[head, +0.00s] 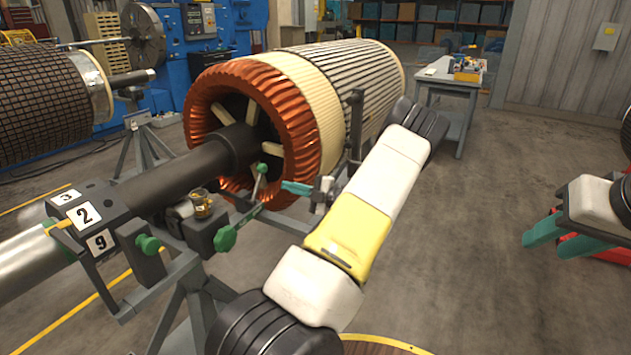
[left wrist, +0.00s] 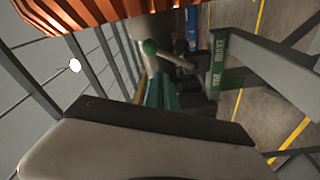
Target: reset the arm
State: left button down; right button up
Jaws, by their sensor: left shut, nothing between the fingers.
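My left arm (head: 375,190) reaches forward from the bottom middle and folds back at its black far joint. Its left gripper (head: 297,188) has teal fingers, shut and empty, near the copper end windings of the large rotor (head: 240,80). A green-knobbed lever (head: 262,169) on the stand is just left of the fingertips. The left wrist view shows the teal fingers (left wrist: 160,92) with a green knob (left wrist: 149,46) close beyond them. My right gripper (head: 555,238) is at the right edge, its two teal fingers apart and nothing seen between them.
The black shaft (head: 180,175) with a numbered block (head: 85,215) rests on a grey stand (head: 185,285) with a green handle (head: 225,238). Another rotor (head: 45,105) is at left. A workbench (head: 448,80) stands behind. The floor right of my left arm is clear.

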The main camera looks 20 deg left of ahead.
pick_arm(q)
jog(key=s+d+r+n+g+h, duration=0.1)
jog(key=s+d+r+n+h, duration=0.25)
jog(key=s+n+h, duration=0.5)
jog(key=s+d+r+n+h, duration=0.3)
jog(key=s+d+n, duration=0.2)
jog(key=n, duration=0.6)
jog(key=s+d+r+n+t+h, duration=0.4)
jog(key=s+d+r+n, duration=0.2)
jog(key=d+n, duration=0.4)
jog(key=s+d+r+n+t+h, duration=0.4)
jog(key=s+d+r+n+h, duration=0.1)
jog(key=d+n, duration=0.4)
notch_tip(320, 180, up, 3)
jog(key=shift+s+d+f+n, duration=0.2)
jog(key=shift+s+d+n, duration=0.2)
jog(key=shift+s, duration=0.4)
